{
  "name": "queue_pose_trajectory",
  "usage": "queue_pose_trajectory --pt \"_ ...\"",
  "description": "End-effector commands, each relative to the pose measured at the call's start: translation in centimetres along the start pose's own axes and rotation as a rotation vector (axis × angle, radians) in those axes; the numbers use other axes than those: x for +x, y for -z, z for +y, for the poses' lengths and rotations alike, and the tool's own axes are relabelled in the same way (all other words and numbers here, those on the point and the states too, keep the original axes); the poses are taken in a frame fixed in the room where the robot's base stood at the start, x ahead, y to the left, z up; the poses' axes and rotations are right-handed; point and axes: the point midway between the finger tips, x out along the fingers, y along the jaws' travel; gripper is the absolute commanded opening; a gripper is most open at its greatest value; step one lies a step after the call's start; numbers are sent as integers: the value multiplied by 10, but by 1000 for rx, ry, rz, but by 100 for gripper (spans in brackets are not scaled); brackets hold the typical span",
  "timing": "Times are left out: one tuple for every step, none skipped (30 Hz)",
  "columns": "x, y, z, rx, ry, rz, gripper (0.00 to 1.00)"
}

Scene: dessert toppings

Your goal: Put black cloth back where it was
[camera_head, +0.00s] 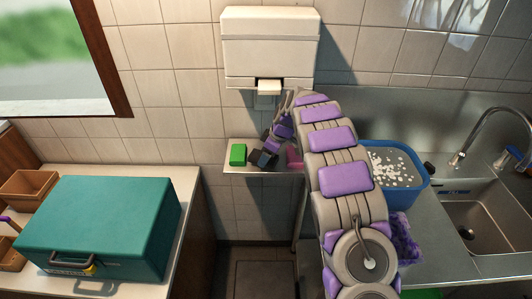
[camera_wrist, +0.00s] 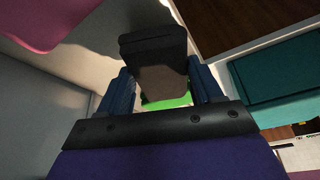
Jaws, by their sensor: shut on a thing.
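The black cloth (camera_head: 257,158) is a small dark folded block at the small white wall shelf (camera_head: 236,170). In the wrist view the cloth (camera_wrist: 154,48) sits between the two blue fingers of my gripper (camera_wrist: 160,80), with a brownish face toward me. My gripper (camera_head: 268,150) is shut on it, low over the shelf, just right of a green block (camera_head: 237,154). A strip of green (camera_wrist: 166,103) shows behind the cloth in the wrist view. I cannot tell whether the cloth touches the shelf.
A pink item (camera_head: 294,158) lies on the shelf's right side. A white dispenser (camera_head: 268,50) hangs above. A blue tub (camera_head: 424,178) of grey water and a sink (camera_head: 485,215) are right. A teal case (camera_head: 105,220) stands on the left counter.

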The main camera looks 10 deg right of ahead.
Motion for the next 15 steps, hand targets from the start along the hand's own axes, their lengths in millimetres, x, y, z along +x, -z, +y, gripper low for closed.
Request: queue_pose_trajectory --pt "-1 -1 2 2 -1 2 36" --pt "0 -1 3 2 0 2 36" --pt "0 -1 4 2 -1 2 36" --pt "0 0 5 2 -2 2 36" --pt "0 2 6 1 -3 1 36" --pt "1 4 8 0 -6 1 36" --pt "2 6 9 -1 -7 1 36" --pt "3 8 11 -2 -7 0 36" --pt "4 9 13 -3 -5 -1 36" --pt "6 10 14 -3 -4 -3 36" --pt "6 12 15 -2 -3 -4 36" --pt "7 14 17 -3 -4 -4 36" --pt "6 15 19 -4 -5 -4 36" --pt "6 16 20 -4 -6 -4 36" --pt "6 16 23 -3 -6 -4 36"
